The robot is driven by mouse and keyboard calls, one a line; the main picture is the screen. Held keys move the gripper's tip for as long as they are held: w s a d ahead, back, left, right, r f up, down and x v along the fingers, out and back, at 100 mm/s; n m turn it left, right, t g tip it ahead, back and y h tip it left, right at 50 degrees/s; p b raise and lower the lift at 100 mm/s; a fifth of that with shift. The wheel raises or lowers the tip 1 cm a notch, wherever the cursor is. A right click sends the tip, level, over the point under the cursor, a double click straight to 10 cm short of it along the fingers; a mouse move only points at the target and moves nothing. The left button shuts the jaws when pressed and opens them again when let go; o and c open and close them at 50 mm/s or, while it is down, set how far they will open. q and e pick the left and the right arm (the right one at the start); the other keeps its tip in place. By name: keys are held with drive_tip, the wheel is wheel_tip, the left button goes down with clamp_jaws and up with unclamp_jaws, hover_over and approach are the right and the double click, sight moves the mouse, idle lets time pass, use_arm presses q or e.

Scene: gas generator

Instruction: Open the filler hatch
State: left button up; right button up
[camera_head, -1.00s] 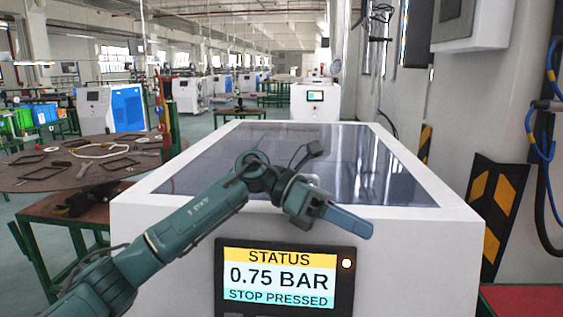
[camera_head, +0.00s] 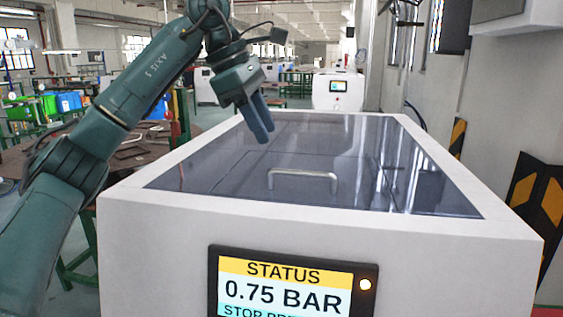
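The generator is a white cabinet (camera_head: 150,235) with a dark glossy top set in its white rim. A silver bar handle (camera_head: 303,174) stands up from a dark panel (camera_head: 240,172) near the front of the top; I take this panel as the filler hatch, and it lies flat and closed. My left gripper (camera_head: 266,133) hangs above the top, behind and left of the handle and apart from it, its blue fingers pointing down. The fingers overlap in this view, so their gap cannot be judged. Nothing shows between them. My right gripper is out of view.
A status screen (camera_head: 285,290) on the cabinet front reads 0.75 BAR, with a lit round lamp (camera_head: 365,284) beside it. A round work table (camera_head: 130,152) stands behind my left arm. A striped panel (camera_head: 540,200) leans at the right wall. The space above the top is otherwise free.

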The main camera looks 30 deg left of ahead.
sight(281, 171)
use_arm(q)
drive_tip(key=x, duration=0.8)
drive_tip(key=shift+r, duration=0.1)
drive_tip(key=shift+c, duration=0.2)
clamp_jaws()
